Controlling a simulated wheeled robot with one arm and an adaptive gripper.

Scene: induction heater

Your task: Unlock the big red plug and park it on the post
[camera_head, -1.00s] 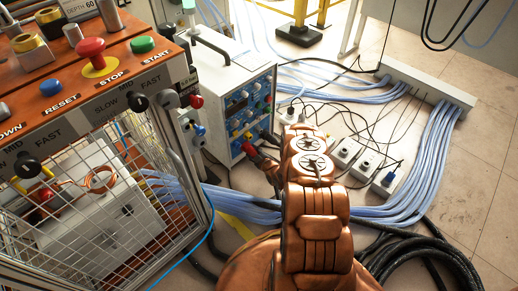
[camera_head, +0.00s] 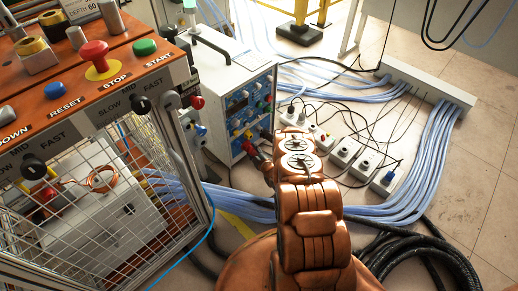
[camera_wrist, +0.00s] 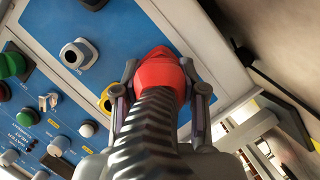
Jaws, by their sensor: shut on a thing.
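The big red plug (camera_wrist: 160,72) is in the wrist view, against the blue panel (camera_wrist: 150,22). A dark ribbed cable sleeve (camera_wrist: 150,125) runs from it toward the camera. My gripper (camera_wrist: 159,82) is shut on the plug, one finger on each side. The plug's front end is hidden, so I cannot tell whether it is locked. In the head view the red plug (camera_head: 250,148) shows small at the lower front of the white unit (camera_head: 220,85), and my arm covers most of my gripper. I cannot identify the post for certain.
A grey fitting with a dark hole (camera_wrist: 75,55) and a yellow fitting (camera_wrist: 105,100) sit left of the plug. Knobs crowd the panel. The caged machine (camera_head: 90,190) stands left. Blue cables (camera_head: 400,205) and power boxes (camera_head: 345,152) lie on the floor to the right.

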